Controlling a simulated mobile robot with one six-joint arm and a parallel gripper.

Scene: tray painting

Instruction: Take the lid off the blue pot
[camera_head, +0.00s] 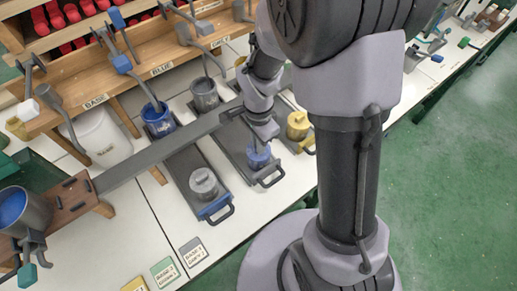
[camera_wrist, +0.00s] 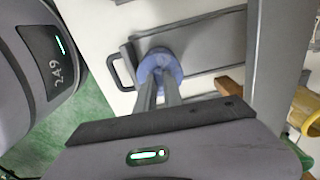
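The blue pot (camera_head: 258,158) stands on a dark grey tray (camera_head: 235,139) with a handle, on the white bench. Its round blue lid (camera_wrist: 161,68) is seen from above in the wrist view and hides most of the pot. My gripper (camera_head: 258,146) is directly over the lid, pointing down. In the wrist view its two fingers (camera_wrist: 160,80) are close together and reach the middle of the lid. The lid's knob is hidden by them, so I cannot tell whether they grip it.
A grey lidded pot (camera_head: 203,183) stands on the tray to the left, a yellow one (camera_head: 297,125) to the right. A long grey bar (camera_head: 160,150) crosses the bench. Behind is a wooden rack (camera_head: 150,70) with open paint pots, including a blue one (camera_head: 158,120).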

